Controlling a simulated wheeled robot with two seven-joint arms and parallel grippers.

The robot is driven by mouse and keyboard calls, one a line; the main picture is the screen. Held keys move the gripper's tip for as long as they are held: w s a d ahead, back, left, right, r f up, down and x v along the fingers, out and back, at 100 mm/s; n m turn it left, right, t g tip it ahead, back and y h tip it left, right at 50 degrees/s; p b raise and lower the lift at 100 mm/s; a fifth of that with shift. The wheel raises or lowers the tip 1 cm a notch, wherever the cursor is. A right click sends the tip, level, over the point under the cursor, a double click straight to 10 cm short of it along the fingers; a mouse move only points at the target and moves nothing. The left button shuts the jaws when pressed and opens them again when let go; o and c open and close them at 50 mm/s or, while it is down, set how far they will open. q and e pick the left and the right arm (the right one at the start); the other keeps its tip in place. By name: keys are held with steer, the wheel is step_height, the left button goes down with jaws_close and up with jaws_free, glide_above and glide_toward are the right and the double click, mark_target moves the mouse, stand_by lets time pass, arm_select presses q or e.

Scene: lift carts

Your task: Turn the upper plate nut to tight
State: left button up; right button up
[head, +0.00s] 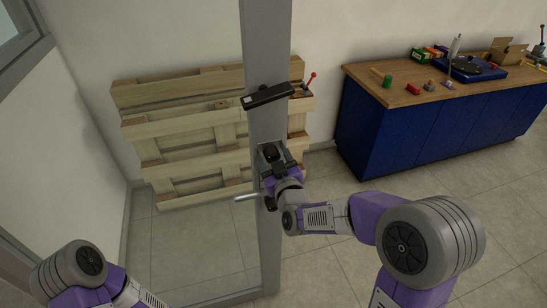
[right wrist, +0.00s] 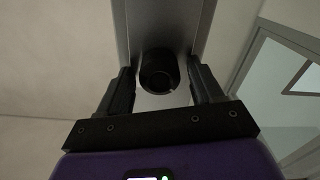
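A black round nut (right wrist: 158,72) stands out from a pale grey plate on a grey upright post (head: 265,45). In the right wrist view my right gripper (right wrist: 162,84) is open, with one dark finger on each side of the nut. Gaps show between the fingers and the nut, so it is not clamped. In the head view my right gripper (head: 272,158) is up against the post and mostly hides the nut and plate. Whether this is the upper nut I cannot tell. My left arm shows at the bottom left; its gripper is out of view.
A black bar-shaped fitting (head: 268,97) is on the post above my right gripper. A silver handle (head: 247,197) sticks out left below it. Wooden pallets (head: 190,120) lean behind. A blue workbench (head: 400,135) with tools stands right; floor between is clear.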

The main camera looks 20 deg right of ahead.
steer(key=c, duration=0.9)
steer(key=shift+o, duration=0.2)
steer(key=shift+m+b, duration=0.4)
steer(key=shift+b, duration=0.1)
steer(key=shift+d+m+b, duration=0.1)
steer(key=shift+m+b, duration=0.4)
steer(key=shift+b, duration=0.35)
steer(key=m+b, duration=0.6)
steer(key=shift+b, duration=0.35)
steer(key=shift+d+r+m+b, duration=0.1)
steer(key=shift+m+b, duration=1.1)
steer(key=shift+m, duration=0.2)
steer(key=shift+r, duration=0.1)
steer(key=o, duration=0.9)
steer(key=shift+o, duration=0.6)
